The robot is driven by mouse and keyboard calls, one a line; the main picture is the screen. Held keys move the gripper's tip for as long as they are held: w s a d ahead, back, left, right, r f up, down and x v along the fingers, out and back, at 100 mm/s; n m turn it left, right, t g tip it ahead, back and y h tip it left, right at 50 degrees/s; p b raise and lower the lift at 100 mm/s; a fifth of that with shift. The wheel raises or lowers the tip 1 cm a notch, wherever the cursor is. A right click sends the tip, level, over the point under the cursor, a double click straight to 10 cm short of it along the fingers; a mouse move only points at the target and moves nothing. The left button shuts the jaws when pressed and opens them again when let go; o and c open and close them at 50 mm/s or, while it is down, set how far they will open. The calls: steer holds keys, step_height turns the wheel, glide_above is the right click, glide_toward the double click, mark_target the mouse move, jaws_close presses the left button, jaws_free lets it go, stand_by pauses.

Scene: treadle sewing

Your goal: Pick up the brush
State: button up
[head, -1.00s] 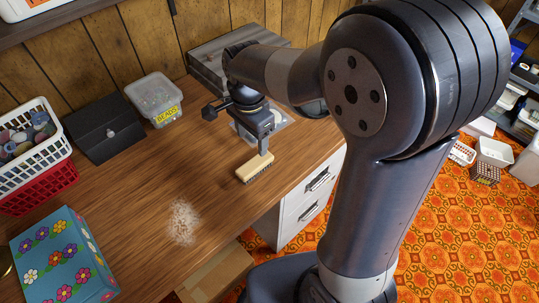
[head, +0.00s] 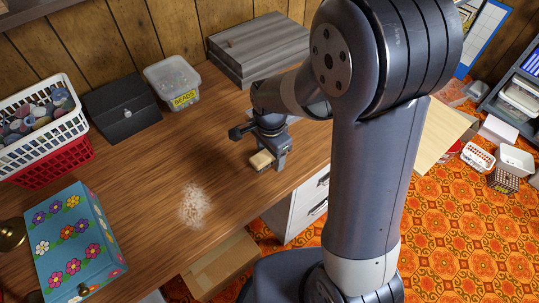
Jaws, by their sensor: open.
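The brush (head: 261,161) is a small block with a pale wooden back and dark bristles along its lower edge. It lies on the wooden sewing table near the front right edge. My gripper (head: 276,162) is open and low over the tabletop, right at the brush. One finger shows at the brush's right side, and part of the brush is hidden behind the gripper. I cannot tell whether the fingers touch it.
A patch of pale dust (head: 194,205) lies left of the brush. A flowered box (head: 75,245), white basket (head: 40,125), black box (head: 122,107), bead tub (head: 172,82) and grey case (head: 258,48) stand around the table. The middle is clear.

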steer(key=c, duration=1.2)
steer(key=shift+o, duration=0.2)
step_height(320, 180, up, 10)
steer(key=shift+r+p, duration=0.1)
steer(key=shift+p, duration=0.55)
